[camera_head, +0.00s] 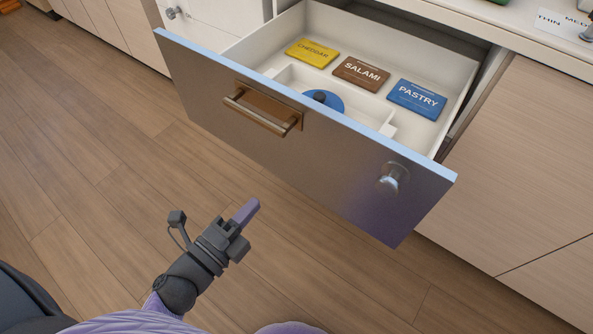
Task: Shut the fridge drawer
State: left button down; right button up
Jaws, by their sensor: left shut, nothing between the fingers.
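The fridge drawer (310,145) stands pulled out from the counter, with a grey metallic front, a bronze bar handle (262,112) and a round metal knob (392,178). Inside its white box lie a yellow CHEDDAR pack (312,52), a brown SALAMI pack (361,73) and a blue PASTRY pack (417,98). A round blue item (324,101) sits in a white inner compartment, partly hidden by the front. My left gripper (250,210) is shut and empty, in front of and below the drawer front, apart from it. My right gripper is not in view.
Pale wood cabinet fronts (530,165) flank the drawer at right. A white counter (520,35) with a labelled strip runs above. Another white unit with a knob (173,13) is behind at left. The wooden floor (90,150) is clear.

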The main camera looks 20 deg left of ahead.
aim_at(296, 158)
pick_arm(q)
jog(key=b+x, duration=0.1)
jog(key=x, duration=0.9)
jog(key=shift+f, duration=0.15)
jog(key=shift+w+d, duration=0.15)
jog(key=shift+w, duration=0.3)
jog(key=shift+w, duration=0.1)
